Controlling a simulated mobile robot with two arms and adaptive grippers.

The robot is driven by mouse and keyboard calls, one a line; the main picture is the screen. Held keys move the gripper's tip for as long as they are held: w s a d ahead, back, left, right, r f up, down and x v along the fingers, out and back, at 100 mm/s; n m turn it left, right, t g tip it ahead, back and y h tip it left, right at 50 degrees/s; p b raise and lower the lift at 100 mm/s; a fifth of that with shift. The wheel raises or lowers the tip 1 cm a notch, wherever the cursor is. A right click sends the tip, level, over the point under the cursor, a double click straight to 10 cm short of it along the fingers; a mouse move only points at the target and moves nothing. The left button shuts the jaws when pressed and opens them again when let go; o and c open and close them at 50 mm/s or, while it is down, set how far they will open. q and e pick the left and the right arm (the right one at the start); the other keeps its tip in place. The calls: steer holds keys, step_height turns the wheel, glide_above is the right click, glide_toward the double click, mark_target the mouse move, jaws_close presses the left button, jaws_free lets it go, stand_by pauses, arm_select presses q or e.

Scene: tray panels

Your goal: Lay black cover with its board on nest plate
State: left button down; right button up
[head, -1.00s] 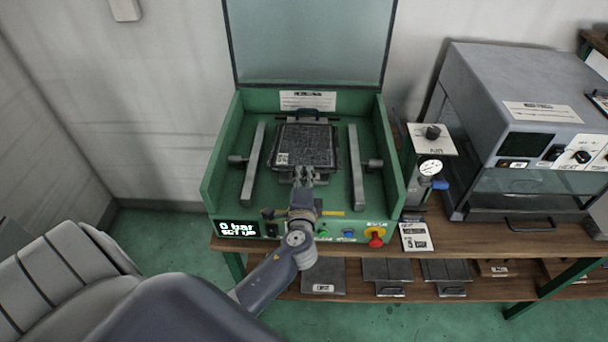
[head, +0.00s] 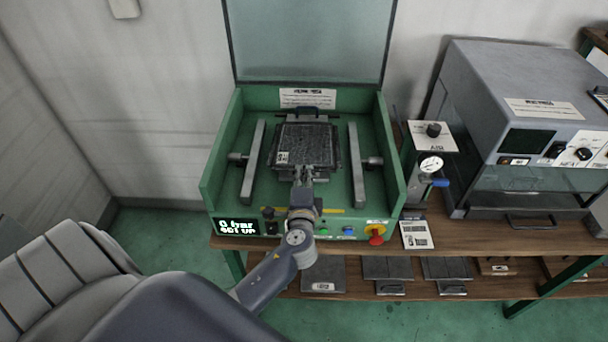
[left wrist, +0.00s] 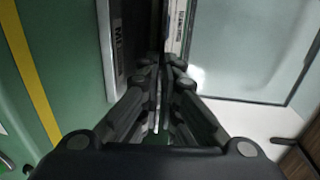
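The black cover (head: 308,145), a dark square panel with a small white label, is over the middle of the green machine bed. Whether a board is with it cannot be told. A grey plate, seemingly the nest plate (head: 318,178), shows at the cover's front edge and is mostly hidden under it. My left gripper (head: 303,174) is at the cover's front edge. In the left wrist view its fingers (left wrist: 162,75) are close together on a thin dark edge, seemingly the cover's. Whether the cover touches the plate is unclear. My right gripper is not in view.
Grey rails (head: 253,160) and (head: 356,165) flank the cover inside the green walls. The glass lid (head: 309,40) stands open behind. A gauge unit (head: 431,165) and a grey press (head: 520,110) stand to the right. Several plates lie on the lower shelf (head: 350,288).

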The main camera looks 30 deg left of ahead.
arm_select(q)
steer(key=c, duration=1.7)
jaws_free()
steer(key=v, duration=1.2)
steer(key=shift+r, duration=0.1)
